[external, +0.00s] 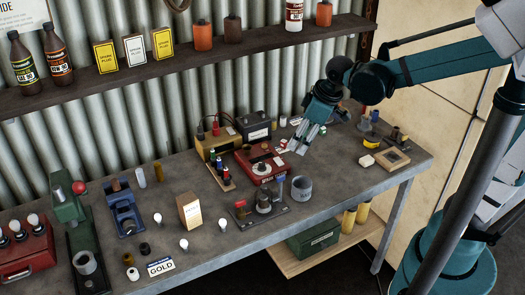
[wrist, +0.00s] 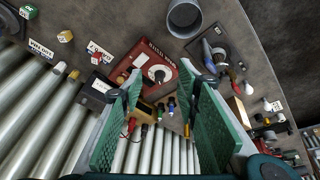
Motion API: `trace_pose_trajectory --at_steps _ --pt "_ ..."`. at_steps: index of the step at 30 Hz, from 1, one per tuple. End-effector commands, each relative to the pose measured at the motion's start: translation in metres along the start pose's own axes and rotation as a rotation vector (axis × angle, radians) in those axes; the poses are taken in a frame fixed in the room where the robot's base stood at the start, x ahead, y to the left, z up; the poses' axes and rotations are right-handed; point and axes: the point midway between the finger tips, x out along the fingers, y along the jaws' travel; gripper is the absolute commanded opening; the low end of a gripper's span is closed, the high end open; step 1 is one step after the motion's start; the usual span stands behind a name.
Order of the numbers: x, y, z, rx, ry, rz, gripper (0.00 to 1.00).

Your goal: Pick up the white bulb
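Several white bulbs stand loose on the bench in the external view: one at the left (external: 158,218), one at the front (external: 184,244) and one near the tan box (external: 222,224). Which one the task means I cannot tell. Small white bulb-like shapes (wrist: 266,103) show at the right of the wrist view. My gripper (external: 301,146) is above the bench's back right part, beside the red device (external: 262,163), well right of the loose bulbs. In the wrist view my gripper (wrist: 166,83) has its green pads wide apart, with nothing held between them.
More bulbs sit in a red holder (external: 28,255) at far left. A grey cup (external: 302,188) stands near the front edge. A shelf (external: 180,75) runs along the corrugated wall.

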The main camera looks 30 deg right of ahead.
Motion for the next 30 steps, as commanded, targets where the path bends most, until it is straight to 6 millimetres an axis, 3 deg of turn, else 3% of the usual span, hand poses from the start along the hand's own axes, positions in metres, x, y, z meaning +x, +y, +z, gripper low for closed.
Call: trace_pose_trajectory --at_steps 3,15,30 --pt "0.006 -0.018 -0.021 -0.067 -0.016 -0.025 0.32" --pt "0.036 -0.083 -0.075 -0.287 -0.071 -0.103 0.32" --pt "0.082 -0.184 -0.12 -0.566 -0.136 -0.2 0.32"
